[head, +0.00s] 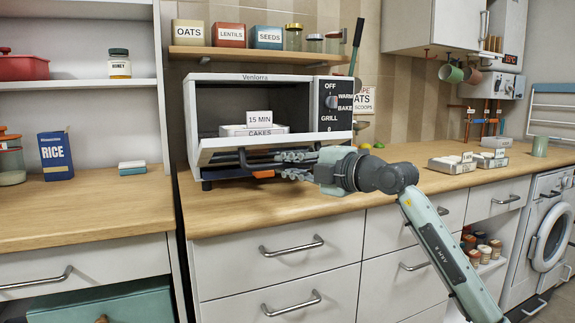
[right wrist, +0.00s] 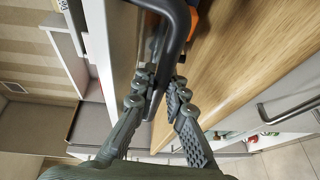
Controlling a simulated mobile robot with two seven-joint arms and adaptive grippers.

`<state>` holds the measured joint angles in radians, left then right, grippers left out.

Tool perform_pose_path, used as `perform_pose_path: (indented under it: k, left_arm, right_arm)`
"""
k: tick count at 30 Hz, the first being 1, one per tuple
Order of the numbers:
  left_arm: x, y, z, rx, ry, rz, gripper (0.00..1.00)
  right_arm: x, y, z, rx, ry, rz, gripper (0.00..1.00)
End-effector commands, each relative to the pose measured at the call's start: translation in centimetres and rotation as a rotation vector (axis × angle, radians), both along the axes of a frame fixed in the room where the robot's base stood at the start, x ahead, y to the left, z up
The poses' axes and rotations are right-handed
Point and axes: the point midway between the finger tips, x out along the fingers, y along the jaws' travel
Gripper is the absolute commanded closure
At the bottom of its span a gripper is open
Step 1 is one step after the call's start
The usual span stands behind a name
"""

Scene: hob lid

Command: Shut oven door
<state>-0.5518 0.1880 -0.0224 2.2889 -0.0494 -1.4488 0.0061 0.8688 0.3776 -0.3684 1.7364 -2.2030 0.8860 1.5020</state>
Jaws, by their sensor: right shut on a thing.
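The small white oven (head: 205,110) stands on the wooden counter with its dark inside exposed. Its door (head: 225,148) is open, folded down at the front; its exact angle is hard to tell. A dark bar handle (head: 245,163) runs along the door's outer side, and it shows large in the right wrist view (right wrist: 180,35). My right gripper (head: 287,164) comes from the right and is shut on the handle. Its ridged fingers (right wrist: 162,88) lie on both sides of the bar in the right wrist view. My left gripper is not in view.
A white tray (head: 228,131) labelled CAKES, with a 15 MIN card (head: 259,118), is at the oven opening. A shelf (head: 255,54) with tins hangs above. White boxes (head: 452,164) stand further right on the counter (head: 330,197). Drawers with bar handles (head: 291,245) are below.

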Motion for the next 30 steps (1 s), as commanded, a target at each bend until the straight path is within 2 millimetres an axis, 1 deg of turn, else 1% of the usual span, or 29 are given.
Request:
perform_pose_path:
  k: [2,3,4,5,13,17,20,27,30]
  left_arm:
    - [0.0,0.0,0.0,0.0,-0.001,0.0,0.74]
    - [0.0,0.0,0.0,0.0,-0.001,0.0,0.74]
    - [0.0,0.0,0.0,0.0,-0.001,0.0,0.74]
    - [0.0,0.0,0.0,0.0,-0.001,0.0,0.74]
    - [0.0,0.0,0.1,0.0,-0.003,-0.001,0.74]
    - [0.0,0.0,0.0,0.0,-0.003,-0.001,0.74]
    - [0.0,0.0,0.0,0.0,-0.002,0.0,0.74]
    - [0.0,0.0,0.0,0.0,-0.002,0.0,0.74]
    - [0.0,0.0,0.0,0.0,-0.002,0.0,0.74]
  right_arm:
    - [0.0,-0.1,0.3,0.004,-0.005,-0.002,1.0]
    - [0.0,-0.1,0.3,0.004,-0.005,-0.001,0.84]
    - [0.0,-0.1,0.3,0.004,-0.005,-0.001,0.8]
    - [0.0,-0.1,0.3,0.004,-0.005,-0.001,0.79]
    - [-0.1,-0.1,0.2,0.003,-0.003,0.0,0.79]
    - [-0.7,-0.7,0.3,0.003,-0.004,-0.001,0.79]
    - [-1.9,-1.7,0.3,0.003,-0.003,-0.001,0.79]
    - [-5.9,-5.1,0.7,0.0,-0.004,-0.002,0.79]
    - [-7.2,-6.3,0.8,0.0,-0.002,-0.003,0.79]
